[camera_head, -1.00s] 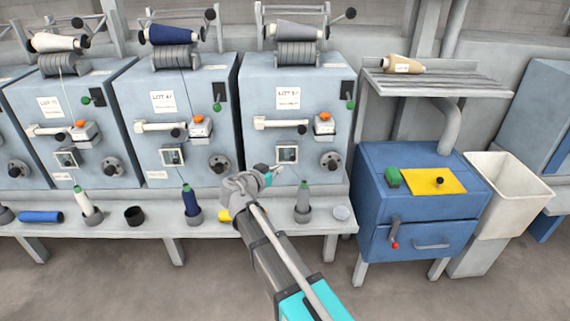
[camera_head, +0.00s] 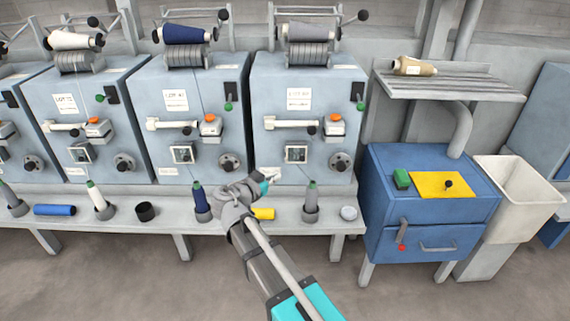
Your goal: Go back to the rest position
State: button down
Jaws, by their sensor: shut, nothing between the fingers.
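My gripper (camera_head: 275,174) is shut and empty. It is above the front shelf (camera_head: 335,221) of the spinning frames, in front of the right-hand machine (camera_head: 307,98), and points to the right and away from me. A grey bobbin (camera_head: 311,197) stands upright in a dark cup just right of and below the gripper. A navy bobbin (camera_head: 200,198) stands in its cup to the left of my wrist. A yellow tube (camera_head: 263,213) lies on the shelf beside my arm, partly hidden by it.
A blue cabinet (camera_head: 425,210) with a yellow top plate and a pale bin (camera_head: 517,196) stand to the right. A slatted rack (camera_head: 450,84) holds a tan cone (camera_head: 414,66). A blue tube (camera_head: 55,210) and a black cup (camera_head: 146,212) are on the shelf at left. The floor in front is clear.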

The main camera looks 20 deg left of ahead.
jog(key=d+f+n+g, duration=0.1)
jog(key=d+f+g, duration=0.35)
jog(key=d, duration=0.75)
jog(key=d+f+g, duration=0.4)
jog(key=d+f, duration=0.1)
jog(key=d, duration=0.7)
jog(key=s+d+f+n+g+y, duration=0.2)
jog(key=s+d+f+g+y, duration=0.1)
jog(key=s+d, duration=0.3)
jog(key=s+d+f+n+g+y, duration=0.25)
jog(key=s+d, duration=0.25)
jog(key=d, duration=0.4)
notch_tip(320, 180, up, 30)
jog(key=p, duration=2.9)
jog(key=shift+a+f+m+y+p, duration=0.2)
jog(key=shift+m+y+p, duration=0.15)
jog(key=shift+y+p, duration=0.1)
